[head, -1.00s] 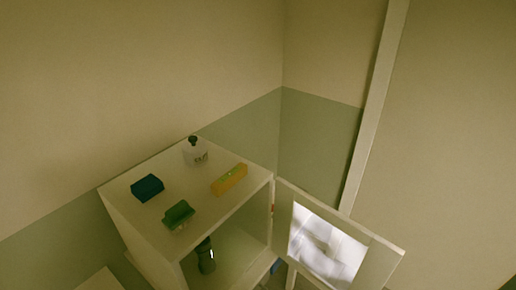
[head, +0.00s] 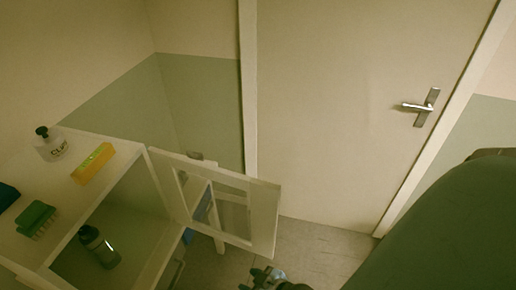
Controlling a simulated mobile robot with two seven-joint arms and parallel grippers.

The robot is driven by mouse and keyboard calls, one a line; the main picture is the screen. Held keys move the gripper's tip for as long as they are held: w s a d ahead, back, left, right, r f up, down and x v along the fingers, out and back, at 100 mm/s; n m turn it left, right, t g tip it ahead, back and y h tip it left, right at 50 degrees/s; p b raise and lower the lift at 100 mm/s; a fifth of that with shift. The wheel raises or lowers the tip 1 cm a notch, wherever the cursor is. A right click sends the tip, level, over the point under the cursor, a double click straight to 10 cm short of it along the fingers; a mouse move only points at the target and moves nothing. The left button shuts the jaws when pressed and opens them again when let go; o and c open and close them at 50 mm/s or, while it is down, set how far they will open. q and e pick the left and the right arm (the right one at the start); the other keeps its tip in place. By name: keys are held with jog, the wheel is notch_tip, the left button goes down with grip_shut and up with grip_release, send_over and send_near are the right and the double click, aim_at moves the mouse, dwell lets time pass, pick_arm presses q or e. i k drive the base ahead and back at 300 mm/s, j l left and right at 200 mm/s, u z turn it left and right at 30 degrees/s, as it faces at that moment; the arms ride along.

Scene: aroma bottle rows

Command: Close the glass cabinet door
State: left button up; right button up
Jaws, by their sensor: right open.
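The glass cabinet door (head: 262,215) stands open, swung out to the right from the right front edge of the white cabinet (head: 130,150). It has a pale frame and a see-through pane. Part of my right gripper (head: 266,278) shows at the bottom edge, below the door's free end and apart from it in the picture. It is open, and I see nothing in it. Most of it is cut off by the frame. My left gripper is not in view.
On the cabinet top are a pump bottle (head: 51,145), a yellow box (head: 93,163) and a green brush (head: 36,219). A dark bottle (head: 99,246) is inside. A closed room door with a handle (head: 420,107) stands behind. Floor (head: 310,245) shows right of the cabinet.

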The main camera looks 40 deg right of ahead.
aim_at(264, 196)
jog(key=l+z, duration=0.1)
jog(key=l, duration=0.65)
jog(key=i+l+u, duration=0.2)
jog(key=l+u, duration=0.25)
jog(key=i+l+u, duration=0.1)
jog(key=l+u, duration=0.3)
jog(key=l, duration=0.25)
jog(key=l+u, duration=0.45)
jog(key=k+l+u, duration=0.1)
jog(key=l+u, duration=0.3)
jog(key=l, duration=0.3)
jog(key=l+u, duration=0.25)
jog(key=u, duration=0.25)
